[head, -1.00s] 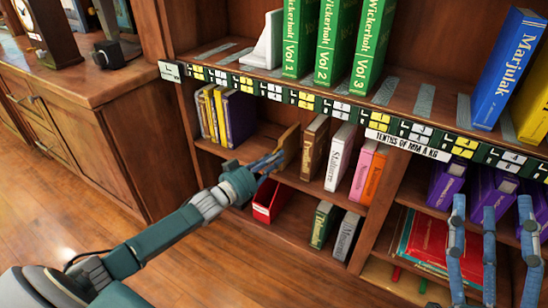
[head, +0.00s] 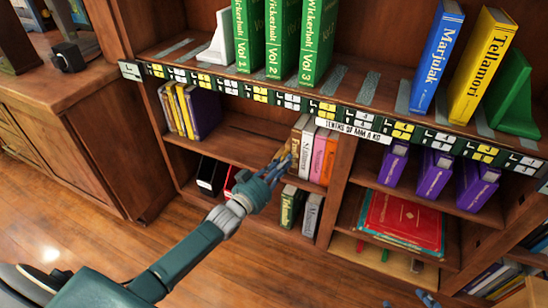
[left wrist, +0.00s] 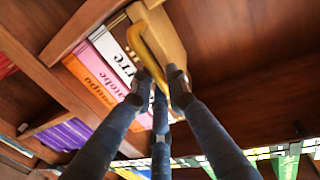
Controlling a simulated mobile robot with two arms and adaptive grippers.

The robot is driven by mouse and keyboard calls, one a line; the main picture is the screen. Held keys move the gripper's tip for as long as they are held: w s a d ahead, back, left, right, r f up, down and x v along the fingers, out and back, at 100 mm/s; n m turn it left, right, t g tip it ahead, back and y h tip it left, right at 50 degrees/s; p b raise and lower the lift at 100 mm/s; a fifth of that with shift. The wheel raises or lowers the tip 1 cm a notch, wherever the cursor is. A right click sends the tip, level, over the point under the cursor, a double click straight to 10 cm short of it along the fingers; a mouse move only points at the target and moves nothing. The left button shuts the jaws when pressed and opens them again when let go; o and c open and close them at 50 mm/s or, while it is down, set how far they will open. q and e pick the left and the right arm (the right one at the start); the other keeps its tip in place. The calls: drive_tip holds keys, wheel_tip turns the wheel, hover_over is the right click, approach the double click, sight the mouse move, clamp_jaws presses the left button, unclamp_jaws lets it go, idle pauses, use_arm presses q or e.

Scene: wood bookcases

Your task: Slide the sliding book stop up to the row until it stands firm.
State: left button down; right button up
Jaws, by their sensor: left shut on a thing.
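The sliding book stop is a tan wooden board with a yellow curved edge, seen in the left wrist view (left wrist: 168,38). In the head view my gripper mostly hides it. My left gripper (head: 283,160) is shut on it, and its fingers also show in the left wrist view (left wrist: 160,85). The stop stands at the left end of the row on the middle shelf: a brown book (head: 299,129), a white book (head: 307,145), a pink book (head: 318,155) and an orange book (head: 329,160). I cannot tell whether it touches the brown book. Only fingertips of my right gripper (head: 426,298) show.
Yellow and purple books (head: 190,108) stand at the left end of the middle shelf (head: 235,135), with bare shelf between them and the stop. Green volumes (head: 280,38) stand above. An upright divider (head: 336,190) closes the bay's right side.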

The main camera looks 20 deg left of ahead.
use_arm(q)
drive_tip(key=shift+d, duration=0.6)
drive_tip(key=c, duration=1.7)
unclamp_jaws()
drive_tip(key=shift+c, duration=0.2)
drive_tip(key=v, duration=1.2)
